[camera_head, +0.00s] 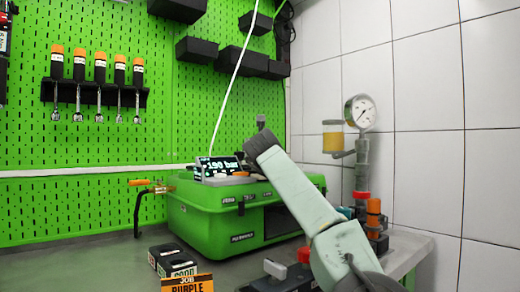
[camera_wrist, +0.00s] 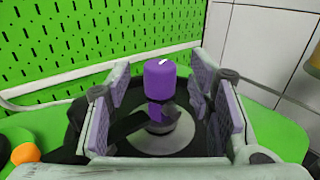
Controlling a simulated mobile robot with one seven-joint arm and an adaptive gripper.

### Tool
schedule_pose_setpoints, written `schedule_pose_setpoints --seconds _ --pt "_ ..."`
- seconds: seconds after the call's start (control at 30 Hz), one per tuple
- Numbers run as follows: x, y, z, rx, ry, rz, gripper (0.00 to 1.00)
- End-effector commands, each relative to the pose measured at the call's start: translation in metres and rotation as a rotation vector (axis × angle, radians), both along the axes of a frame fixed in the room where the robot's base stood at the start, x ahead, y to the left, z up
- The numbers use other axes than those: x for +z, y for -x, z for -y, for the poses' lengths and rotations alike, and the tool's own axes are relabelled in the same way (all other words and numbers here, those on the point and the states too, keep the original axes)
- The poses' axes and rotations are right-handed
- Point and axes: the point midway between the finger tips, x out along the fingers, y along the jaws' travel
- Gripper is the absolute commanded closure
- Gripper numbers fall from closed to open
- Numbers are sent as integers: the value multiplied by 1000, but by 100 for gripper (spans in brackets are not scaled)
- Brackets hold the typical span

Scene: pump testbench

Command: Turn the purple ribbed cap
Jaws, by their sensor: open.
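The purple cap (camera_wrist: 160,78) stands upright near the middle of the wrist view, on a purple stem above a round grey base (camera_wrist: 165,140). Its ribs are too small to make out. My gripper (camera_wrist: 163,100) is open, with grey-purple finger pads to the left and right of the cap. The cap appears between the pads, with a visible gap on both sides; I cannot tell their depth relative to it. A dark bar shows left of the stem. In the head view the cap and fingers cannot be made out; my arm reaches up in front of the green case (camera_head: 190,218).
A display (camera_head: 216,168) reading about 190 bar sits on the case. A gauge (camera_head: 360,112), amber jar (camera_head: 333,138) and orange-capped part (camera_head: 374,207) stand at right. A card reading "JOB PURPLE" (camera_head: 187,284) is in front. A green pegboard (camera_head: 110,150) stands behind.

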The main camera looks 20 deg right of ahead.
Motion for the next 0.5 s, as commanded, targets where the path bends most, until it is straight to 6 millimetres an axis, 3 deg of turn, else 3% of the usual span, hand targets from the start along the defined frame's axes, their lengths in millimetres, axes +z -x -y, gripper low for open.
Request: schedule_pose_setpoints --seconds 0.5 --pt "0 76 -22 0 1 0 52"
